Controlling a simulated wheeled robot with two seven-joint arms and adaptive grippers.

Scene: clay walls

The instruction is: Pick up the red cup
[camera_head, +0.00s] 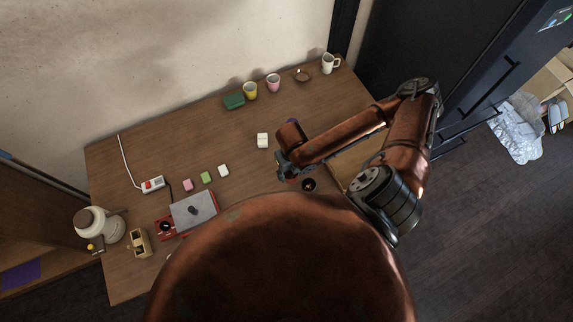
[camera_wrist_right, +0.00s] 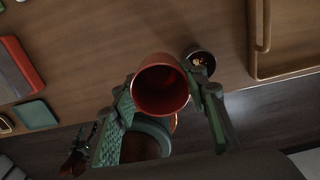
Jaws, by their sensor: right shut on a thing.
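The red cup (camera_wrist_right: 160,90) shows in the right wrist view with its open mouth facing the camera. The two green-padded fingers of my right gripper (camera_wrist_right: 163,98) are on either side of it and shut on it. In the head view my right gripper (camera_head: 286,168) is over the right half of the table, and its own arm mostly hides the cup there. I cannot tell whether the cup is clear of the tabletop. My left gripper is in neither view.
A small dark bowl (camera_wrist_right: 200,62) is close beside the cup. A wooden tray (camera_wrist_right: 285,68) is at right in the wrist view. On the table (camera_head: 130,190), a yellow cup (camera_head: 250,91), a pink cup (camera_head: 273,83) and a white mug (camera_head: 329,64) stand along the back.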

